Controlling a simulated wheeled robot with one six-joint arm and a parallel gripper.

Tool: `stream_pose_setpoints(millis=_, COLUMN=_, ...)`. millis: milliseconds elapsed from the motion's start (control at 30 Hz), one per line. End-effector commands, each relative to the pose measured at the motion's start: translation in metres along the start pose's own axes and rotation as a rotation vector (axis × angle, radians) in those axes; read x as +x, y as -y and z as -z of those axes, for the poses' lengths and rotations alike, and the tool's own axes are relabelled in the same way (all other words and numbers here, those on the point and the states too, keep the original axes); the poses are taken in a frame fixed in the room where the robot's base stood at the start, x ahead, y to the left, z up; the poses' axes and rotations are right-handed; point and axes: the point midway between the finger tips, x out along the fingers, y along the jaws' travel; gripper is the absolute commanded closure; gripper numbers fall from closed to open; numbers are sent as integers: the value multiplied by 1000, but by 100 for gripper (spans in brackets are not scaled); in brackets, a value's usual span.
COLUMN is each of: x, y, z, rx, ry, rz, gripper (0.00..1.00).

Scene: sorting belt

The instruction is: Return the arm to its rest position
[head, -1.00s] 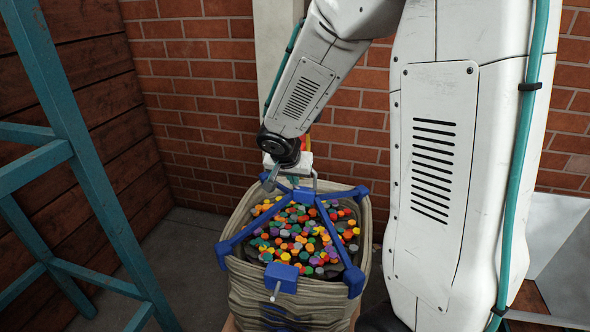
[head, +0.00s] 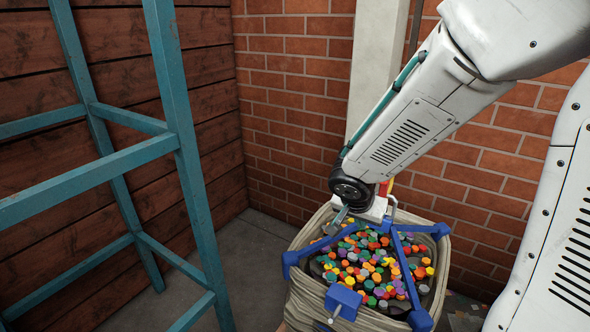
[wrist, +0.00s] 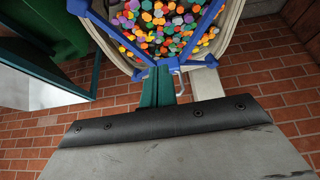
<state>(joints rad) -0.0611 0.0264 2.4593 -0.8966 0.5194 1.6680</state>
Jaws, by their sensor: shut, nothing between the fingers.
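My arm reaches down from the upper right in the head view. My gripper (head: 364,213) is at its lower end, just above the far rim of the bin, partly hidden by the wrist. It is shut and holds nothing that I can see. The bin (head: 310,296) is a greyish tub with a blue frame (head: 333,246) over its top. Many small coloured pieces (head: 365,272) fill it.
A teal metal frame (head: 190,170) stands at the left, in front of a wooden plank wall (head: 205,60). A brick wall (head: 290,110) and a pale post (head: 375,70) are behind the bin. Grey floor (head: 245,250) is clear between the teal frame and the bin.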

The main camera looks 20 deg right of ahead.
Motion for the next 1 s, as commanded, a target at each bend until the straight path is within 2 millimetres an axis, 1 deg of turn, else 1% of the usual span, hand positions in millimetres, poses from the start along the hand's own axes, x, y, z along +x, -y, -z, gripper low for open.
stream_pose_setpoints(millis=67, x=0, y=0, z=0, rx=-9, ry=0, rz=0, gripper=100)
stream_pose_setpoints(millis=167, x=0, y=-3, z=0, rx=-80, ry=1, rz=-14, gripper=100)
stream_pose_setpoints(millis=233, x=0, y=-11, z=-3, rx=-171, ry=18, rz=-53, gripper=100)
stream_pose_setpoints(millis=300, x=-2, y=-26, z=-11, rx=-283, ry=61, rz=-109, gripper=100)
stream_pose_setpoints(millis=367, x=-14, y=-41, z=-16, rx=-378, ry=107, rz=-147, gripper=100)
stream_pose_setpoints(millis=467, x=-44, y=-67, z=-26, rx=-520, ry=203, rz=-172, gripper=100)
stream_pose_setpoints(millis=533, x=-70, y=-83, z=-36, rx=-612, ry=279, rz=-155, gripper=100)
stream_pose_setpoints(millis=600, x=-97, y=-97, z=-48, rx=-694, ry=350, rz=-109, gripper=100)
stream_pose_setpoints(millis=667, x=-118, y=-106, z=-59, rx=-753, ry=397, rz=-55, gripper=100)
stream_pose_setpoints(millis=700, x=-132, y=-112, z=-67, rx=-787, ry=423, rz=-13, gripper=100)
stream_pose_setpoints(millis=800, x=-164, y=-122, z=-84, rx=-847, ry=457, rz=98, gripper=100)
stream_pose_setpoints(millis=900, x=-189, y=-128, z=-96, rx=-863, ry=452, rz=190, gripper=100)
stream_pose_setpoints(millis=1000, x=-205, y=-132, z=-100, rx=-832, ry=420, rz=244, gripper=100)
